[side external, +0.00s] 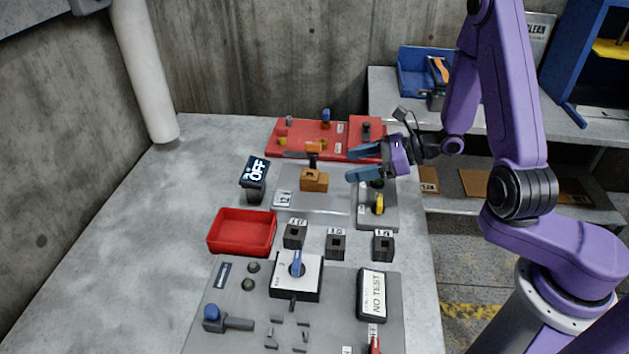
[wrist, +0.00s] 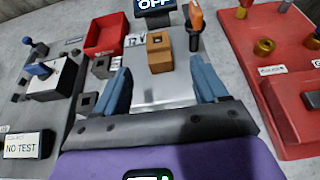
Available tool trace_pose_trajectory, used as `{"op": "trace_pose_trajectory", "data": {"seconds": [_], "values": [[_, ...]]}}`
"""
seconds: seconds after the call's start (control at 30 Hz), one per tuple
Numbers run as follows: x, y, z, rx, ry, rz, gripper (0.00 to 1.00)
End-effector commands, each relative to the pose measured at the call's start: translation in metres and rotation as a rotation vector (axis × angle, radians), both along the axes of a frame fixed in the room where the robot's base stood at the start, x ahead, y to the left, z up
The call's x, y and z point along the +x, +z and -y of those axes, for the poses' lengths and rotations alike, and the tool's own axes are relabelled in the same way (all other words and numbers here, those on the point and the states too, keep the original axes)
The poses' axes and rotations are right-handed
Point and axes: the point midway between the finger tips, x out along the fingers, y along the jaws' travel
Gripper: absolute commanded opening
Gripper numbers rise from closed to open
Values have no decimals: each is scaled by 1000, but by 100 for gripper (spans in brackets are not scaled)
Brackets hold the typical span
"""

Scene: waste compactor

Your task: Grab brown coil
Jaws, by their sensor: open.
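The brown coil, a blocky orange-brown piece (side external: 314,181), sits on a light grey plate (side external: 340,202) in the side view. It also shows in the wrist view (wrist: 159,52), upright, with a dark hole in its front. My gripper (side external: 352,162) is open and empty, to the right of the coil and apart from it in the side view. In the wrist view its two blue fingers (wrist: 163,86) are spread wide, and the coil lies beyond them, between their lines.
An orange-handled tool (wrist: 196,22) stands close beside the coil. An OFF display (side external: 255,175), a red tray (side external: 242,232) and several black sockets (side external: 336,243) are nearby. A red board (side external: 300,138) with fittings lies behind. Bare table is free at left.

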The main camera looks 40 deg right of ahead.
Motion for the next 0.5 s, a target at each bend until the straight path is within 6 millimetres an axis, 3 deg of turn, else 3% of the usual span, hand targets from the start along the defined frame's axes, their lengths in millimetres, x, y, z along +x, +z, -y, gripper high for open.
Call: {"op": "trace_pose_trajectory", "data": {"seconds": [0.2, 0.5], "values": [[22, -13, -23, 0, 4, 0, 72], [35, -21, -37, 0, 2, 0, 72]]}}
